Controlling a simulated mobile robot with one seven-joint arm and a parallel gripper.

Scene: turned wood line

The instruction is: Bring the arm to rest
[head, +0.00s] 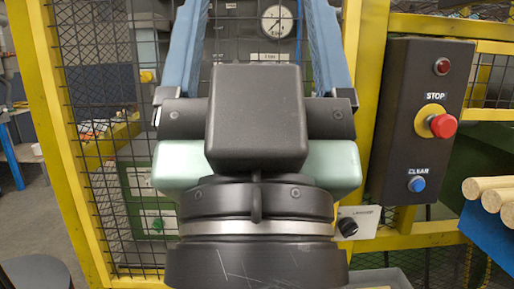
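My gripper (256,20) fills the middle of the head view and points away from me toward the fence. Its two blue fingers stand wide apart at the top, with the fence and machine showing between them. Their tips run up to or past the top edge of the picture. Nothing shows between the parts of the fingers in view. My black wrist and arm hide much of what lies behind and below.
A yellow-framed mesh fence (98,60) stands ahead, with a round gauge (277,21) behind it. A control box (415,115) with a red stop button (443,126) and blue clear button (416,184) is at right. Wooden rods (486,187) lie on a blue support (487,232) at far right.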

